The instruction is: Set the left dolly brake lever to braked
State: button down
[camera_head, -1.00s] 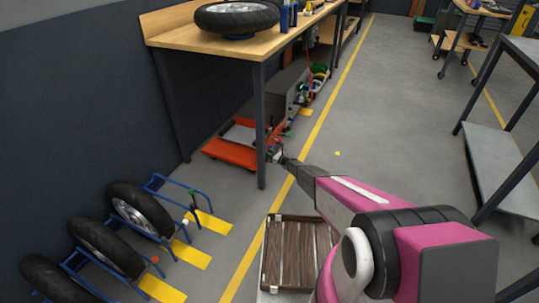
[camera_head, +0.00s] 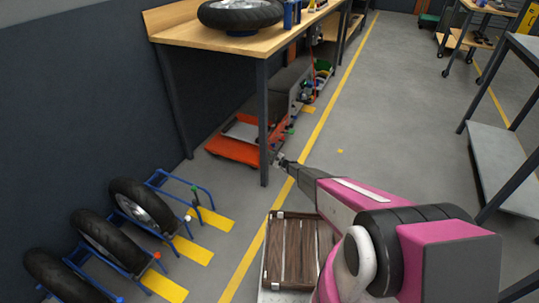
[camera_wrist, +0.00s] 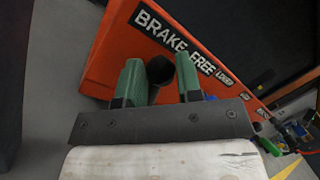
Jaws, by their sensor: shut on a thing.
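An orange dolly (camera_head: 232,151) stands on the floor under the workbench. In the wrist view its orange panel (camera_wrist: 112,62) carries the white-on-black words BRAKE and FREE. A dark, round lever knob (camera_wrist: 159,73) sits just below these words, near the gap between them. My gripper (camera_wrist: 159,63) has its green fingers on either side of this knob, shut on it. In the head view my gripper (camera_head: 276,159) is low beside the front bench leg; the knob is too small to make out there. The lever's shaft and pivot are hidden.
The bench leg (camera_head: 264,125) stands close to my gripper. More wheeled gear (camera_head: 310,88) stands farther back under the bench. Blue racks with tyres (camera_head: 142,205) are at lower left. The aisle floor (camera_head: 400,100) to the right is clear.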

jog(key=shift+s+a+f+n+g, duration=0.15)
jog(key=shift+f+n, duration=0.1)
jog(key=shift+n, duration=0.75)
jog(key=shift+s+d+f+n+g, duration=0.1)
jog(key=shift+s+f+n+g, duration=0.1)
jog(key=shift+n, duration=0.8)
jog(key=shift+y, duration=0.3)
jog(key=c, duration=0.9)
grip_release()
jog(key=shift+o, duration=0.6)
jog(key=shift+s, duration=0.1)
jog(key=shift+s, duration=0.1)
jog(key=v, duration=1)
jog(key=shift+d, duration=0.3)
